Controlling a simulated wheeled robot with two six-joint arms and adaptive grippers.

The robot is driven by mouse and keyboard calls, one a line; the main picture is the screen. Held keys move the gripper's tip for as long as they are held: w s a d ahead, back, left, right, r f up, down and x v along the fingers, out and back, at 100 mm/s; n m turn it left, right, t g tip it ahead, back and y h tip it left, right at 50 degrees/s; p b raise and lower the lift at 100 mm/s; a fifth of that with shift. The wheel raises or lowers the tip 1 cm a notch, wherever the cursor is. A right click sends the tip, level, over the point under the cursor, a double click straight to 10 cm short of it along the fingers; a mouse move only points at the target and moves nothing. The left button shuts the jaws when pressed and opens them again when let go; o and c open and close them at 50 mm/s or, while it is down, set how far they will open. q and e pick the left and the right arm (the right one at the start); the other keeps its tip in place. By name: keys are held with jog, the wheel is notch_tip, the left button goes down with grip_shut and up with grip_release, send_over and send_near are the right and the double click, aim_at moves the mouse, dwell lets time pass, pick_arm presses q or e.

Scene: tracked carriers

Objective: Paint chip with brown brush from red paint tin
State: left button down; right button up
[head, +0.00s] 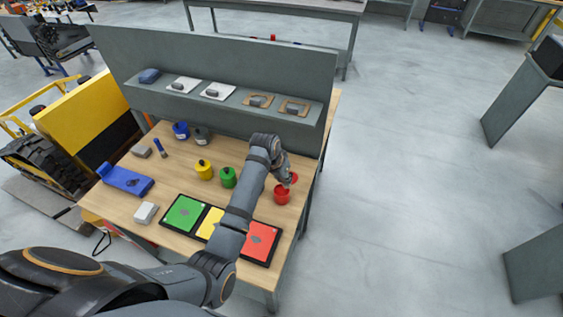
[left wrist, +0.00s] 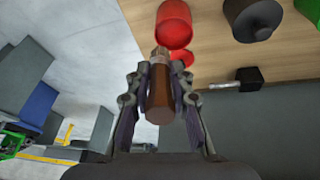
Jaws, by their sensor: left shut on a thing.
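My left gripper (head: 287,181) is at the right end of the table, beside and just above the red paint tin (head: 282,196). In the left wrist view the gripper (left wrist: 161,82) is shut on the brown brush (left wrist: 160,100), gripping its handle. The brush's far end points towards the red paint tin (left wrist: 173,24); I cannot tell whether it touches it. A small flat red piece, perhaps the lid (left wrist: 182,57), lies by the tin. Green (head: 185,213), yellow (head: 209,224) and red (head: 261,243) squares lie in dark frames at the table's front. My right gripper is not in view.
Yellow (head: 204,170) and green (head: 228,178) tins stand mid-table, with blue (head: 181,131) and grey (head: 202,136) tins behind. A blue tool (head: 126,180) and grey blocks lie left. A shelf (head: 215,107) above the back holds several pads with grey lumps.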

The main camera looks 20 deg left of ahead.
pick_arm(q)
jog(key=s+a+r+t+h+p, duration=0.1)
jog(key=a+r+t+p, duration=0.1)
jog(key=a+r+p, duration=0.1)
notch_tip(320, 180, down, 6)
jog(key=m+h+b, duration=0.1)
jog(key=b, duration=0.2)
jog(key=shift+f+t, duration=0.25)
jog(key=shift+t, duration=0.05)
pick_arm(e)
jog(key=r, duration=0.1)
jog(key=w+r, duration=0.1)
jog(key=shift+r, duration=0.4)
pick_arm(q)
jog(key=shift+s, duration=0.15)
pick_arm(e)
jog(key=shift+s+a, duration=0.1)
pick_arm(q)
jog(key=shift+f, duration=0.15)
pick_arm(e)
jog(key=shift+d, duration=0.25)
pick_arm(q)
jog(key=shift+d+f+b, duration=0.1)
jog(key=shift+f+b, duration=0.35)
jog(key=shift+f, duration=0.05)
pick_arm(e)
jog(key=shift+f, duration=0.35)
